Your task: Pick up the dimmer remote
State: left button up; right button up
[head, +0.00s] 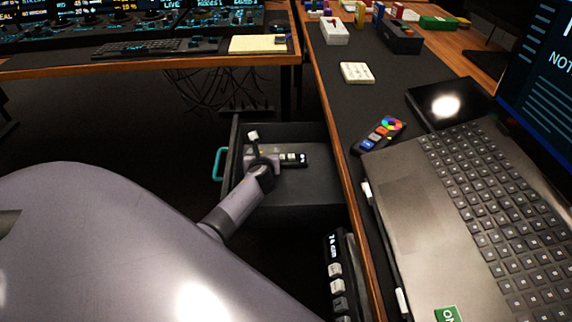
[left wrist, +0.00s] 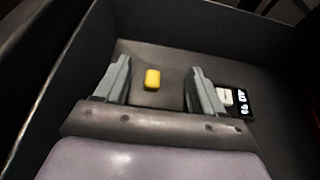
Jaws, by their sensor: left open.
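My left gripper (head: 259,150) reaches down into the open drawer (head: 305,195) below the desk. It is open, and its two fingers show in the left wrist view (left wrist: 157,72). A small black device with white and greenish marks (head: 293,159) lies in the drawer beside the gripper. It shows at the right finger in the left wrist view (left wrist: 240,103), partly hidden by it. A small yellow piece (left wrist: 152,79) shows between the fingers. I cannot tell whether it belongs to the device. A black remote with a colour wheel (head: 379,134) lies on the desk.
The drawer has dark walls and a teal handle (head: 219,164). A laptop (head: 450,190) and a dark tablet (head: 447,102) fill the desk's right side. A labelled white block (head: 357,73) lies farther back. A console desk (head: 150,60) stands behind.

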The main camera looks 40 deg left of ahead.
pick_arm(q)
jog(key=c, duration=0.8)
jog(key=shift+r, duration=0.2)
